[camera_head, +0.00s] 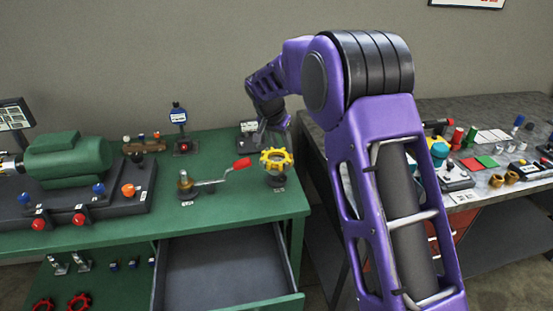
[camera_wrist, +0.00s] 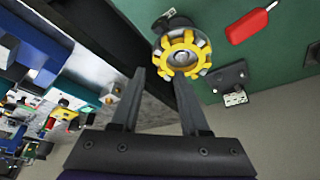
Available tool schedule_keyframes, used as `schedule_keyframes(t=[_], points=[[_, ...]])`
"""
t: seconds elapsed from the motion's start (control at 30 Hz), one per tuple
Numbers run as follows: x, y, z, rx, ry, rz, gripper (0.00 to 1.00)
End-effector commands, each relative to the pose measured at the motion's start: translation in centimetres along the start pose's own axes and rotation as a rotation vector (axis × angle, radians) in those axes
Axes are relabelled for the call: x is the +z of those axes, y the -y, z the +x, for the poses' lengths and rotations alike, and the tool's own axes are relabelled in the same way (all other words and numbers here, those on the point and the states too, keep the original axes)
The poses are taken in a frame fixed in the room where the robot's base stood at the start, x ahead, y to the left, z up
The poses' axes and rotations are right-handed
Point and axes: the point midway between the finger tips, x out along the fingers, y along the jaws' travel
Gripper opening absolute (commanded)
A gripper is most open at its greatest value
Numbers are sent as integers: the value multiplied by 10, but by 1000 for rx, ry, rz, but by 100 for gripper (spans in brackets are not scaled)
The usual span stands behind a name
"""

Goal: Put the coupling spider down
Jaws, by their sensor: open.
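The yellow coupling spider (camera_head: 276,157), a toothed ring, sits on a dark round-based stand near the right end of the green bench. In the wrist view the coupling spider (camera_wrist: 165,52) surrounds a metal hub, just beyond my fingertips. My gripper (camera_wrist: 161,73) is open, with nothing between its two fingers. In the head view my gripper (camera_head: 272,130) is small and partly hidden, close above and behind the spider. I cannot tell whether a fingertip touches the spider.
A red-handled crank (camera_head: 215,178) stands left of the spider. A green motor (camera_head: 70,157) is at the far left. An open drawer (camera_head: 222,270) juts out below the bench top. A cluttered grey table (camera_head: 440,110) stands to the right, across a gap.

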Motion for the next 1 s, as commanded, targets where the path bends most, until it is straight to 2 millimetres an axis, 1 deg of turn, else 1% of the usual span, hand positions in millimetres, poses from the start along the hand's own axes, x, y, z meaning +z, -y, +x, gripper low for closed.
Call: schedule_keyframes(t=[0.03, 0.1, 0.33, 0.5, 0.63, 0.73, 0.93, 0.97, 1.0], points=[[0, 0, 10, 1, 2, 0, 44], [0, 0, 19, 1, 2, 0, 44], [-2, 0, 34, -1, 0, 0, 44], [-7, -1, 58, 0, 2, 2, 44], [-7, -1, 75, 0, 1, 0, 44], [-7, 0, 79, -1, 0, 0, 44], [-7, 0, 80, -2, -1, 0, 44], [-7, 0, 80, -2, -1, 0, 41], [-7, 0, 80, -2, -1, 0, 34]])
